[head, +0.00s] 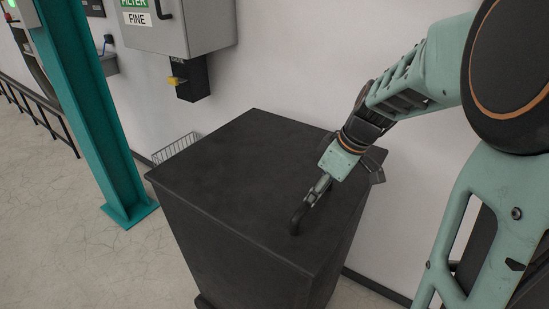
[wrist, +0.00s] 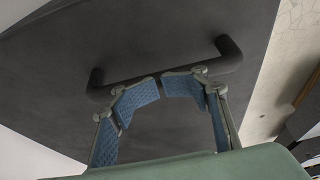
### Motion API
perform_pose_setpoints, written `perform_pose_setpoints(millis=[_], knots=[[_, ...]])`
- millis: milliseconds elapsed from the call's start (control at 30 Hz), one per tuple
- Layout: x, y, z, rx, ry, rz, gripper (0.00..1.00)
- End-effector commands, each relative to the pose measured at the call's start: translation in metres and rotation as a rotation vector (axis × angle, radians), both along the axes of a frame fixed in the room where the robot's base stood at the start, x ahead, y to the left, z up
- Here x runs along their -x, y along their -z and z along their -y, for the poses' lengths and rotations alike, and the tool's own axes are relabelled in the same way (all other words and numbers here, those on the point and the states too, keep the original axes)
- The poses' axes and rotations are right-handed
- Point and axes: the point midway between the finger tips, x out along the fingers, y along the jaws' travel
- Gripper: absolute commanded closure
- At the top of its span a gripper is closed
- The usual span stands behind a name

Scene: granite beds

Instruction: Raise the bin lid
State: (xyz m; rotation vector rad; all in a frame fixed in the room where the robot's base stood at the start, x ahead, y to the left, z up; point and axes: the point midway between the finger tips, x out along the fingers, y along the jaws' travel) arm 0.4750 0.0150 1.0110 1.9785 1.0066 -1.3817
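The bin (head: 230,262) is dark grey and tapers downward, with a flat lid (head: 235,170) lying closed on top. A dark bar handle (head: 295,222) stands on the lid near its front right edge. It also shows in the wrist view (wrist: 228,58), running across behind my fingers. My gripper (head: 312,197) is over the handle, reaching in from the upper right. In the wrist view my gripper (wrist: 160,88) has its blue-padded fingers bent inward, with tips almost meeting in front of the bar. I see no bar between the pads; whether the tips touch it is unclear.
A white wall stands behind the bin, with a grey filter cabinet (head: 180,25) and a dark box (head: 192,80) on it. A teal post (head: 95,110) stands at left. A wire basket (head: 175,148) is behind the bin. Floor is clear at front left.

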Motion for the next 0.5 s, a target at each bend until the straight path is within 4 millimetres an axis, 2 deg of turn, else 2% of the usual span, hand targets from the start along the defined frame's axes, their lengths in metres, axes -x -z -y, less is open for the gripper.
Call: perform_pose_setpoints(millis=[500], knots=[[0.001, 0.0006, -0.0005, -0.001, -0.001, -0.003, 0.65]])
